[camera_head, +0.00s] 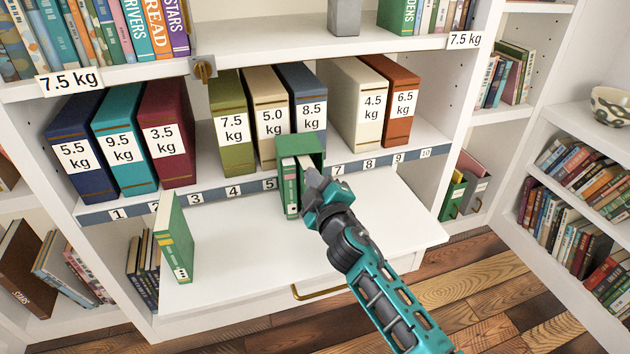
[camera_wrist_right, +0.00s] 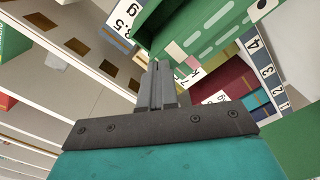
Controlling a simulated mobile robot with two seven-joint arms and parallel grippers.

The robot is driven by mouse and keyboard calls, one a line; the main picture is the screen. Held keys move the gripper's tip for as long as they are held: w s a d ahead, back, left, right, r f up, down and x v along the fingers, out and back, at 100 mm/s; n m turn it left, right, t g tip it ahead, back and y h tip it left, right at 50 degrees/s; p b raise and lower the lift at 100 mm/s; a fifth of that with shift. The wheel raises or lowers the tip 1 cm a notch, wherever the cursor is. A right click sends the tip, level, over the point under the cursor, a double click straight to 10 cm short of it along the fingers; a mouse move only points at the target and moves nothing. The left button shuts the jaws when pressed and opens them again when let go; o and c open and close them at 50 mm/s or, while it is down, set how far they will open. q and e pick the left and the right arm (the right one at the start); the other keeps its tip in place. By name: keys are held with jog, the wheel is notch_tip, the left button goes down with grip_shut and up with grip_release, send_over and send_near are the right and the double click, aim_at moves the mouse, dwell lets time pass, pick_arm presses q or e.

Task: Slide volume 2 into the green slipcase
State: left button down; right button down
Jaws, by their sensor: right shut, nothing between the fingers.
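The green slipcase (camera_head: 313,143) stands on the pull-out white board below the shelf strip, open toward me. A green volume (camera_head: 289,190) stands upright in its left part, spine outward. Next to it on the right another green volume (camera_head: 304,165) shows, partly covered by my gripper. Which is volume 2 I cannot read. My right gripper (camera_head: 312,181) is shut and empty, its tips at the right-hand volume; contact is unclear. In the right wrist view the shut fingers (camera_wrist_right: 157,68) point at the green slipcase and books (camera_wrist_right: 195,40). My left gripper is not in view.
Another green book (camera_head: 174,240) stands alone at the board's left, small marks low on its spine. Weight-labelled box files, such as the 5.0 kg one (camera_head: 268,92), line the shelf behind. The board (camera_head: 235,255) is clear between the lone book and slipcase.

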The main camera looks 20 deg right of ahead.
jog(key=shift+w+b, duration=0.3)
jog(key=shift+w, duration=0.75)
jog(key=shift+s, duration=0.1)
